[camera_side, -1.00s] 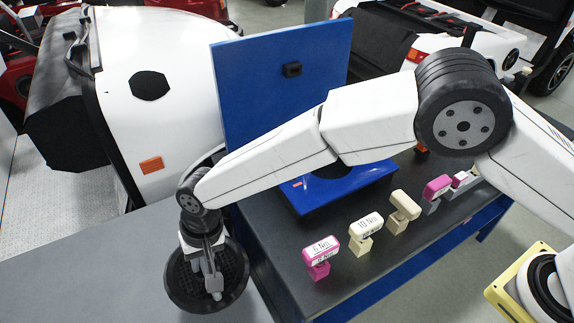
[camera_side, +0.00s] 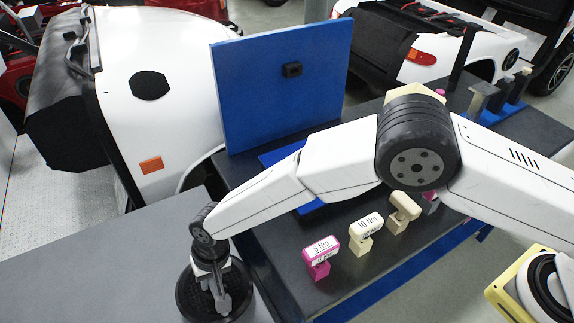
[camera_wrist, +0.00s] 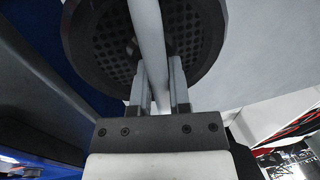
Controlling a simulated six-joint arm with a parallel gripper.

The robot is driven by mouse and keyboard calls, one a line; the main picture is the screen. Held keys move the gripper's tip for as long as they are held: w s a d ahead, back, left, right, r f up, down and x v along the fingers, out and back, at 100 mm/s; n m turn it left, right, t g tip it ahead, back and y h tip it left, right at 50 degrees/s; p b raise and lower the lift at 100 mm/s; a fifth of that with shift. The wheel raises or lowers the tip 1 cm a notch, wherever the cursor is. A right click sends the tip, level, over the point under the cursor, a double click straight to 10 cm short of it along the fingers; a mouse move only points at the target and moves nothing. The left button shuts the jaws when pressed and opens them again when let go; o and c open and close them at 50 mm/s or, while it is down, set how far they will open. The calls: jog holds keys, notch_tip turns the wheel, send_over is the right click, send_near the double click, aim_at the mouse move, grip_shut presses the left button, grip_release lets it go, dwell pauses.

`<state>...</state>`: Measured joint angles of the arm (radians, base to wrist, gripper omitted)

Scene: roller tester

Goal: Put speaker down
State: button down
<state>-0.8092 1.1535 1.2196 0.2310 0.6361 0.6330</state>
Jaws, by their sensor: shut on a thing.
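The speaker (camera_side: 190,297) is a round black disc with a perforated grille. In the side view it is at the lower left, over the grey table (camera_side: 95,268). My gripper (camera_side: 219,305) is above the speaker and shut on it. In the wrist view the speaker (camera_wrist: 92,42) fills the top, with a pale bar across its middle. The gripper's fingers (camera_wrist: 160,92) are on either side of that bar. I cannot tell whether the speaker touches the table.
A dark workbench (camera_side: 272,262) stands to the right, with a blue upright panel (camera_side: 270,100). A pink block (camera_side: 318,257) and cream blocks (camera_side: 363,234) stand along its front. A white car body (camera_side: 155,110) is behind the grey table. The grey table is bare left of the speaker.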

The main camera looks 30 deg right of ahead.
aim_at(224, 282)
jog(key=shift+f, duration=0.65)
jog(key=shift+f, duration=0.15)
jog(key=c, duration=0.6)
grip_release()
jog(key=shift+d+r, duration=0.4)
jog(key=shift+r, duration=1.6)
jog(key=shift+d+r, duration=0.45)
jog(key=shift+r, duration=1.55)
jog(key=shift+d+r, duration=0.4)
jog(key=shift+r, duration=1.6)
